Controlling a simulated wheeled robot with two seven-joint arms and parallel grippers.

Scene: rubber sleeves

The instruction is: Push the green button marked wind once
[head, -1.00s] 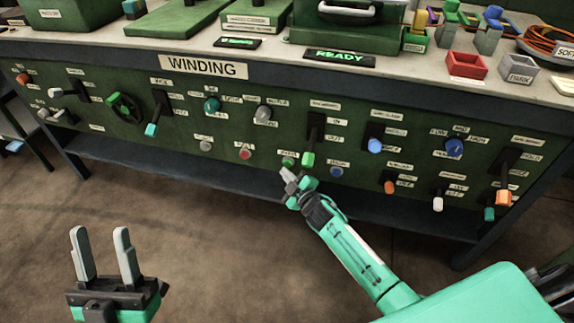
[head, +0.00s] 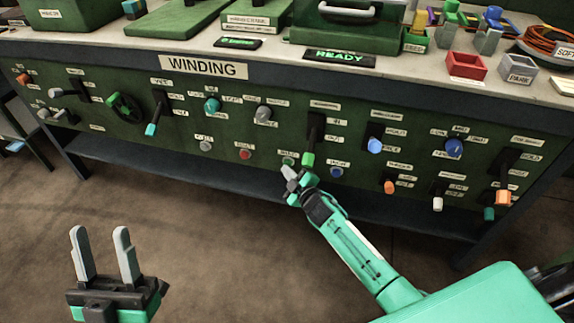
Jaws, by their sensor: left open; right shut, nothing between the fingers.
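The green button (head: 287,161) sits low on the dark green front panel, under a small label too blurred to read. My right gripper (head: 288,171) is shut and empty, its tips at the lower edge of the green button in the picture. I cannot tell whether the tips touch it. My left gripper (head: 103,254) is open and empty, held over the floor at the lower left, well away from the panel.
A lever with a green handle (head: 308,159) hangs just right of the green button. A red button (head: 245,154) is to its left and a blue button (head: 336,172) to its right. A lit sign (head: 340,56) above reads READY. The panel (head: 225,130) holds several other knobs.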

